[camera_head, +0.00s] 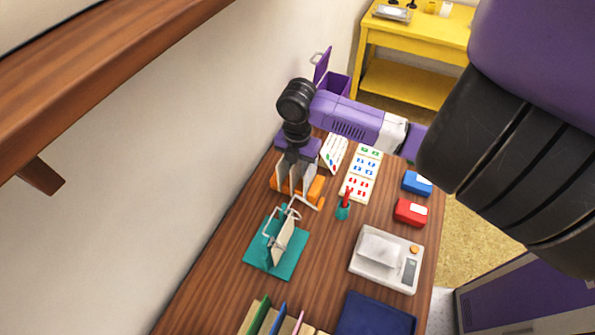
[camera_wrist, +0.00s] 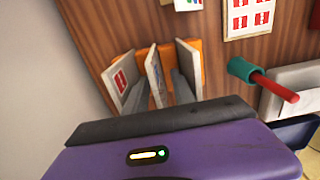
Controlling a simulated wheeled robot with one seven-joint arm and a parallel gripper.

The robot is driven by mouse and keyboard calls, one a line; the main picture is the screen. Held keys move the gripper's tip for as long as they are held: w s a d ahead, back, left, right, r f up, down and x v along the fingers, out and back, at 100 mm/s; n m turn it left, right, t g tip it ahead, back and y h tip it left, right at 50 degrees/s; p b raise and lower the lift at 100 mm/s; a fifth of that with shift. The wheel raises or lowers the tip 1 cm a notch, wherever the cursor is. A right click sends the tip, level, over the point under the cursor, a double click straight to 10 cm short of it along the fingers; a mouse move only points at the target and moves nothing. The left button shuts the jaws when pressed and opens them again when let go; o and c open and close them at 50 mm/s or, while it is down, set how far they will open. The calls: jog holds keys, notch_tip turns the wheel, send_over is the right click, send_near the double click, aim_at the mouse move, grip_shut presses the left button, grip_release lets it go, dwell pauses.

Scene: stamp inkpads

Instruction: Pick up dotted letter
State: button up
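An orange letter rack (camera_head: 316,192) stands on the wooden table with several upright letters in it. In the wrist view the rack (camera_wrist: 186,50) shows a left letter (camera_wrist: 121,76) with a red mark, a middle letter (camera_wrist: 156,78) nearly edge-on, and a right letter (camera_wrist: 190,62). I cannot make out dots on any of them. My gripper (camera_head: 297,163) points down over the rack. In the wrist view its grey fingers (camera_wrist: 160,92) stand apart, one on each side of the middle letter, with no clear sign of contact. The finger ends are partly hidden among the letters.
A teal stand (camera_head: 288,262) holds another pale letter (camera_head: 283,240). Blue (camera_head: 417,182) and red (camera_head: 410,212) inkpads, a scale (camera_head: 386,262) and a blue tray (camera_head: 375,315) lie farther right. A wall borders the left.

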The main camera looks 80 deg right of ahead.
grip_shut()
jog(key=shift+r, duration=0.15)
